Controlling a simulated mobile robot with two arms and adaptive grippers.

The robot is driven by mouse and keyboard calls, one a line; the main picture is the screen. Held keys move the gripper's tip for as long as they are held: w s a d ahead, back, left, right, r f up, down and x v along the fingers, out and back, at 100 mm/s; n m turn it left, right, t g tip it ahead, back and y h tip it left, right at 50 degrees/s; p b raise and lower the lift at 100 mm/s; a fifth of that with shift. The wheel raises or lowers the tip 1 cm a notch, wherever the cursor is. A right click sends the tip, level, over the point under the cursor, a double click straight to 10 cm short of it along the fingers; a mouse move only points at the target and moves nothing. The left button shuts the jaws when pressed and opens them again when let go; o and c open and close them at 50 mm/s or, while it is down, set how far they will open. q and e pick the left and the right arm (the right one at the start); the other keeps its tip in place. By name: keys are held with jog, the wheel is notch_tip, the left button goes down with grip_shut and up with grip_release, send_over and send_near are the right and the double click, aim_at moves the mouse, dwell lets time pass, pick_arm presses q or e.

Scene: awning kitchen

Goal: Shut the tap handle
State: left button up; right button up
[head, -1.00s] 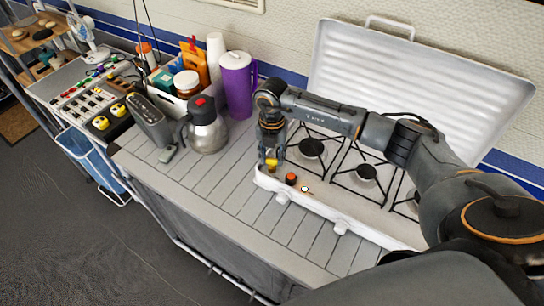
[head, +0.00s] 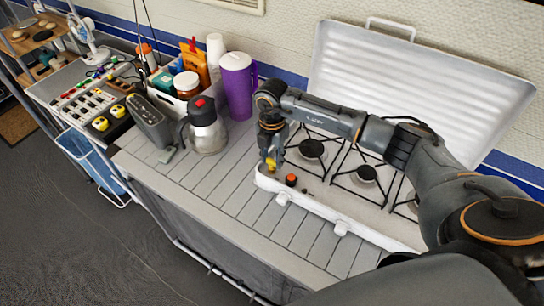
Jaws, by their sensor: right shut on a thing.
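The white camp stove (head: 395,233) stands open on the slatted counter, with an orange-topped knob (head: 291,180) at its front left. My right gripper (head: 270,161) reaches down at the stove's left front corner, just left of that knob. It is shut on a small yellow part, which I take to be the tap handle (head: 270,167). The fingers hide most of it, so its angle cannot be told. My left gripper is not in view.
A steel jug (head: 207,132), a purple pitcher (head: 237,88) and a grey box-like device (head: 150,121) stand left of my right gripper. The stove's raised lid (head: 420,85) is behind my right arm. The counter's front left (head: 215,200) is clear.

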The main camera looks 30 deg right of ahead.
aim_at(272, 160)
jog(key=o, duration=0.9)
notch_tip(272, 160, up, 12)
jog(key=shift+r, duration=0.1)
dwell(0.4)
